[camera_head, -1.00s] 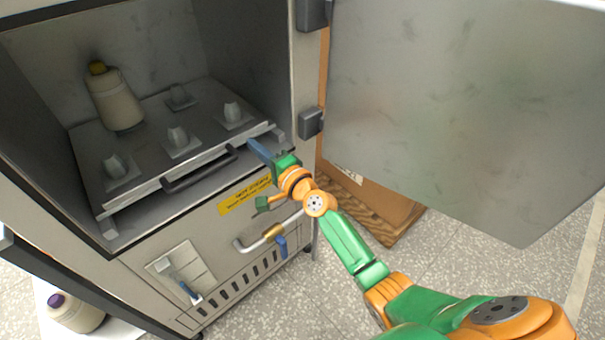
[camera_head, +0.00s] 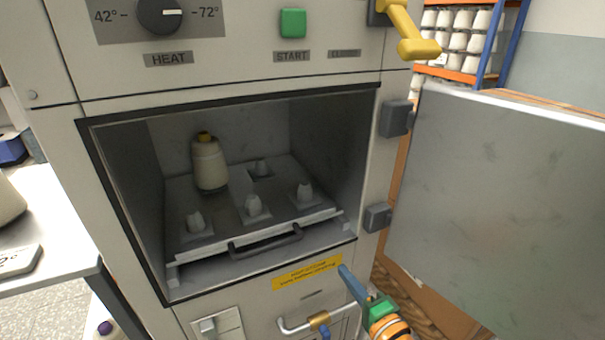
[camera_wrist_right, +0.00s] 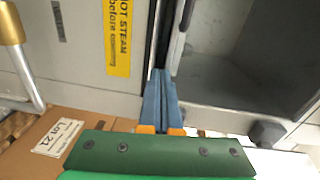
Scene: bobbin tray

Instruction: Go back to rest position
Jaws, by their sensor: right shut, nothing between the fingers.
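My right gripper (camera_head: 350,278) is in front of the machine at the lower right of the head view, just below the chamber opening. Its blue fingers are shut with nothing between them, and they also show in the right wrist view (camera_wrist_right: 161,98). The gripper is apart from the tray (camera_head: 262,238), which sits inside the chamber with a dark handle (camera_head: 265,243) on its front. A cream bobbin with a yellow top (camera_head: 209,165) stands on the tray at the back left. Several other tray pegs are bare. My left gripper is not in view.
The machine's door (camera_head: 490,210) stands open on the right. A bar handle (camera_head: 300,326) juts out below the yellow label (camera_head: 307,273). A yellow lever (camera_head: 408,30) sticks out at upper right. A white table (camera_head: 60,240) stands left; shelves with bobbins (camera_head: 460,40) are behind.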

